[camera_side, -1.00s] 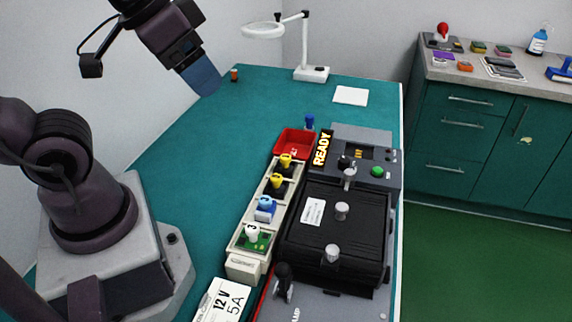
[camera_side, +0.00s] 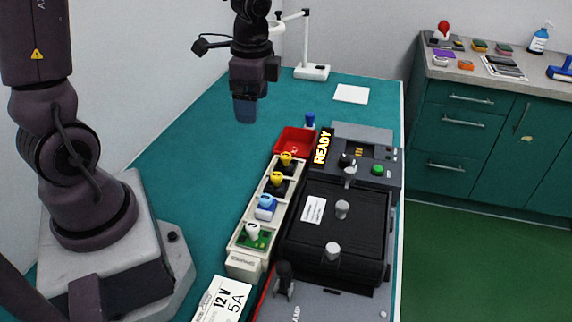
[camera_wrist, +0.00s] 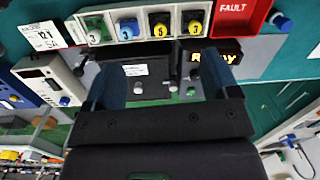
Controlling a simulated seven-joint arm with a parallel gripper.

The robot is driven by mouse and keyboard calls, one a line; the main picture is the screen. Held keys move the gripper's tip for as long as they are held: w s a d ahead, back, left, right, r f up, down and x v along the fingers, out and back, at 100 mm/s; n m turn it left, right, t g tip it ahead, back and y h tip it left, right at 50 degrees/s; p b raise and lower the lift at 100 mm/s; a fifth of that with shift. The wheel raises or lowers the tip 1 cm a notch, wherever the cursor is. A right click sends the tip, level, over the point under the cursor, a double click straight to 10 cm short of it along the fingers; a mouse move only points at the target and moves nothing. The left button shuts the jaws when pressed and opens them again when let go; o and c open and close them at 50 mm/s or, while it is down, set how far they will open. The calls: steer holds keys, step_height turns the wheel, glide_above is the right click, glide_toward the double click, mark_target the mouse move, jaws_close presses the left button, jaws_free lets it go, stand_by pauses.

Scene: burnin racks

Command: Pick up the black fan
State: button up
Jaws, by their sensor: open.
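Two black parts with yellow knobs sit in the far half of a cream rack. One (camera_side: 277,187) shows in the wrist view with a 5 on its knob (camera_wrist: 160,27). The other (camera_side: 284,168), nearest the red bin, has a 3 on its knob (camera_wrist: 194,25). I cannot tell which of them is the black fan. My gripper (camera_side: 245,112) points down, open and empty, high above the table, left of and beyond the rack. In the wrist view its two fingers (camera_wrist: 164,82) stand wide apart with nothing held between them.
The cream rack (camera_side: 243,262) also holds a blue part (camera_side: 265,207) and a green board (camera_side: 252,240). A red bin (camera_side: 296,140) stands at its far end. A black-lidded box (camera_side: 340,225) and a READY sign (camera_side: 321,147) are to its right. The teal table (camera_side: 185,150) is clear at left.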

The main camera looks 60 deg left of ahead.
mark_target(286, 155)
steer(key=w+a+f+m, duration=0.3)
steer(key=w+f+m, duration=0.4)
steer(key=m, duration=1.2)
steer(key=shift+h, duration=0.4)
steer(key=f, duration=0.4)
steer(key=w+f, duration=0.1)
steer(key=f, duration=0.7)
steer(key=shift+w+d, duration=0.2)
steer(key=shift+d, duration=0.05)
steer(key=c, duration=1)
steer(key=shift+r, duration=0.15)
